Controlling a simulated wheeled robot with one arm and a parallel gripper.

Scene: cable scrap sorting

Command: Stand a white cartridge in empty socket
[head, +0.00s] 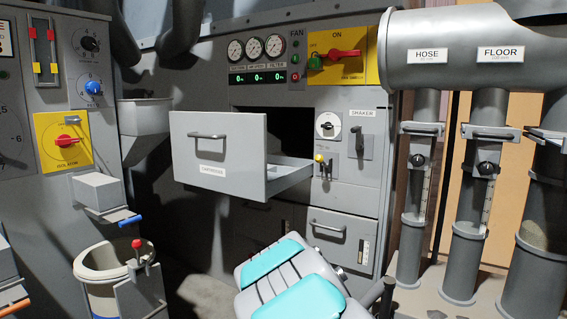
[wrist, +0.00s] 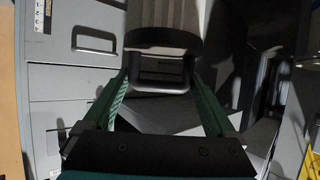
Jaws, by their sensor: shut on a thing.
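In the wrist view, my gripper (wrist: 160,84) has its two green fingers shut on the dark handle of a pale, ribbed cartridge (wrist: 165,40). It looks greyish white in the shade, and its far end is cut off by the top edge. In the head view, a drawer (head: 218,158) with a label that seems to read "cartridge" is pulled out of the grey machine. Its front wall hides most of its inside, and I see no socket. My gripper and the cartridge do not show in the head view.
A dark opening (head: 290,133) lies behind the drawer. A smaller closed drawer (head: 342,232) is below it. Grey pipes (head: 480,190) stand at the right. A round bin (head: 113,262) and a hopper (head: 145,115) stand at the left. In the wrist view, a grey cabinet (wrist: 75,75) is close at the left.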

